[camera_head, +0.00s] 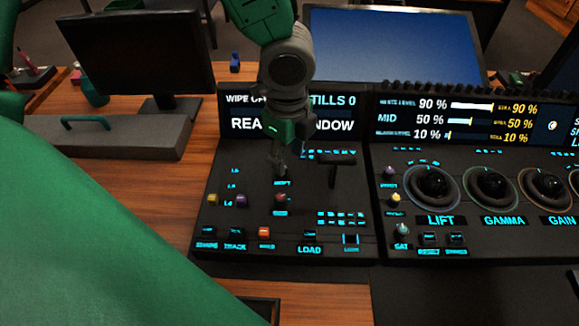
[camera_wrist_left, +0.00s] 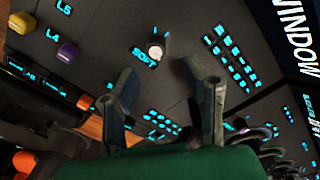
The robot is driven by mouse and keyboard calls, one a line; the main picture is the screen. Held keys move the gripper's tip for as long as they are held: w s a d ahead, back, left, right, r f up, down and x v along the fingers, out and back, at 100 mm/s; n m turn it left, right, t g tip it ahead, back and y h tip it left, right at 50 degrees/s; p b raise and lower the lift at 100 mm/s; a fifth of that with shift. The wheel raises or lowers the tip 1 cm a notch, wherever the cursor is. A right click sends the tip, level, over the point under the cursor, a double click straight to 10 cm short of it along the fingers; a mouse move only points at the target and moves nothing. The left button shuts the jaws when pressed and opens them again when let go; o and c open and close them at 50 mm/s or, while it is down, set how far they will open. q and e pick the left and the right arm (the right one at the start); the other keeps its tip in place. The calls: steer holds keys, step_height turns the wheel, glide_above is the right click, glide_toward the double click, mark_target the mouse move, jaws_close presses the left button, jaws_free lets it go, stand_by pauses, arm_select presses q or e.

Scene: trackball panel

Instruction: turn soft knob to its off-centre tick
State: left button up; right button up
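The soft knob (camera_wrist_left: 155,48) is small with a pale top. It stands beside the SOFT label in the left wrist view, with small cyan marks just above it. My left gripper (camera_wrist_left: 160,72) is open and empty, its two dark fingers apart. The knob shows beyond the fingertips and between their lines, and I see no contact. In the head view my left gripper (camera_head: 279,168) points down over the panel just above the SOFT label (camera_head: 282,183), and the knob cannot be made out clearly behind it. My right gripper is not in view.
A T-shaped lever (camera_head: 334,168) stands close to the right of my left gripper. Yellow (camera_head: 212,198) and purple (camera_head: 242,201) knobs stand to the left. Lit buttons line the panel's front. The trackballs (camera_head: 433,185) are farther right. An upright display (camera_head: 290,115) rises behind.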

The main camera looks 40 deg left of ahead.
mark_target(286, 168)
arm_select(q)
steer(key=f, duration=0.1)
steer(key=a+f, duration=0.2)
steer(key=shift+f+b, duration=0.35)
steer(key=shift+b, duration=0.05)
steer(key=shift+a+f, duration=0.1)
steer(key=shift+f, duration=0.15)
steer(key=shift+d+r, duration=0.15)
steer(key=shift+d, duration=0.6)
steer(key=c, duration=0.4)
steer(key=shift+d+r, duration=0.1)
jaws_close()
steer(key=shift+a, duration=0.35)
steer(key=shift+a+n, duration=0.1)
steer(key=shift+n, duration=0.2)
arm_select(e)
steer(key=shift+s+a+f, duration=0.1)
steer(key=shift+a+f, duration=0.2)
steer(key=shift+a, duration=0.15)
